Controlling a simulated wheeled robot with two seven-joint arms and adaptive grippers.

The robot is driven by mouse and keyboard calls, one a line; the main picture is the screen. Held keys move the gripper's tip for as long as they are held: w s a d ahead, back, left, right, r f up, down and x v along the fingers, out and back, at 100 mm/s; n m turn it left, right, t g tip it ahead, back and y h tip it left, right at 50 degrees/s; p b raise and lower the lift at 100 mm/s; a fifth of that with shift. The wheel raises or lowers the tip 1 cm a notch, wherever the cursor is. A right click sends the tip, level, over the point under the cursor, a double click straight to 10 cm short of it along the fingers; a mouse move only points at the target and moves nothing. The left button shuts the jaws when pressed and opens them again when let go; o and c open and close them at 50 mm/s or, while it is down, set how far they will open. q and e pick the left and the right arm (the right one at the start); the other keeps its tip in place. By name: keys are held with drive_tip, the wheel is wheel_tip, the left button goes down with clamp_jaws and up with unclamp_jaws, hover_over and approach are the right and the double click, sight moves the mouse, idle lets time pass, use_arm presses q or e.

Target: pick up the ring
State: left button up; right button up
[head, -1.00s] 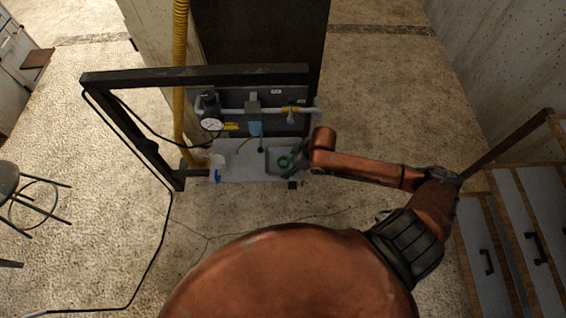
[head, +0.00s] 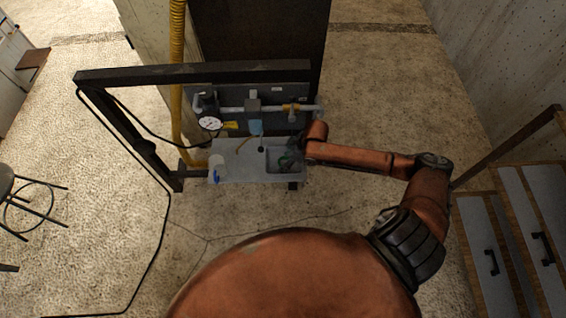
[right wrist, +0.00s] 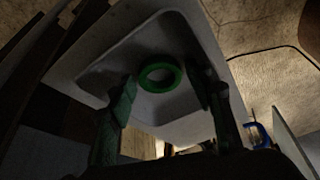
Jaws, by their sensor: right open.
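The green ring (right wrist: 160,89) lies flat in a recessed basin of the grey tray (right wrist: 212,42). In the head view the ring (head: 284,163) shows as a small green patch in the basin, partly covered by my right gripper (head: 291,154). In the right wrist view my right gripper (right wrist: 166,86) is open, its two dark green fingers on either side of the ring in the picture. The ring is not held; whether a fingertip touches it or the basin I cannot tell. My left gripper is not in view.
A panel with a pressure gauge (head: 209,123) and pipe stands behind the tray. A dark frame (head: 190,74) and yellow hose (head: 177,60) are close by. A white and blue cup-like item (head: 216,168) sits at the tray's left. Drawers (head: 500,245) stand at right.

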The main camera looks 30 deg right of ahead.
drive_tip(key=shift+r, duration=0.1)
drive_tip(key=c, duration=0.9)
drive_tip(key=shift+c, duration=0.2)
